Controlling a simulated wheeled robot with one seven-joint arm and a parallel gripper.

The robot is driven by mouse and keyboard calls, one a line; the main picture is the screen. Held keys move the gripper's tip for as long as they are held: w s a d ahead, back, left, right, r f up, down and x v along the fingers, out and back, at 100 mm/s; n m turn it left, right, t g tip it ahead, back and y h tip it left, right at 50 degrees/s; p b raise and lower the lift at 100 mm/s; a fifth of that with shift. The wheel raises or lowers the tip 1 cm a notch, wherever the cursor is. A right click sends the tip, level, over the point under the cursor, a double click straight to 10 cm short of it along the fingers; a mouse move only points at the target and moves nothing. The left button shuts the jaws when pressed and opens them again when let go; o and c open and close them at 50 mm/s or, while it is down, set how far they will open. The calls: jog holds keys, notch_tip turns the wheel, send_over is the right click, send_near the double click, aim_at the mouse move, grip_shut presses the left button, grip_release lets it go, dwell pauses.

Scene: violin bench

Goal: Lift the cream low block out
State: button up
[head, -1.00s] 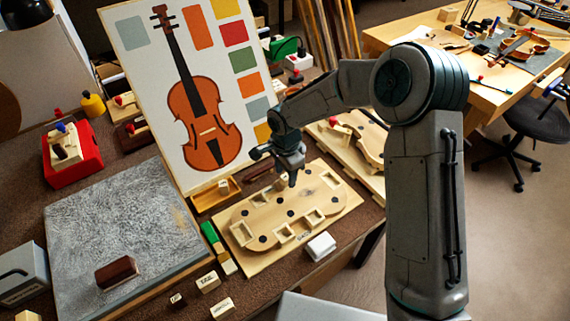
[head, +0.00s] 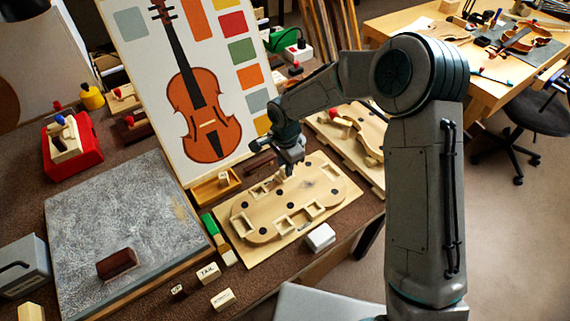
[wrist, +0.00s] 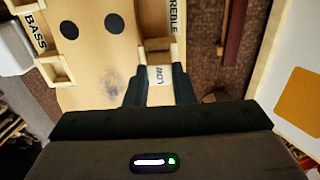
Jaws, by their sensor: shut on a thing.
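My gripper (wrist: 160,88) is shut on the cream low block (wrist: 158,74), which has LOW written on its face, in the wrist view. The block sits between both fingers, at the end of the frame marked TREBLE on the pale board (wrist: 90,85). In the head view my gripper (head: 289,170) points down at the far edge of the board (head: 335,219), where the block is mostly hidden. I cannot tell whether the block is clear of its pocket.
The board carries several open cream frames and dark round spots. A violin picture panel (head: 130,60) stands close behind, with a small wooden tray (head: 214,189) at its foot. A white block (head: 320,237) and labelled blocks (head: 208,272) lie in front.

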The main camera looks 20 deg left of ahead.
jog(key=shift+r, duration=0.8)
dwell(0.8)
jog(key=shift+r+p, duration=1.45)
jog(key=shift+r, duration=1.05)
notch_tip(320, 180, up, 7)
jog(key=p, duration=0.3)
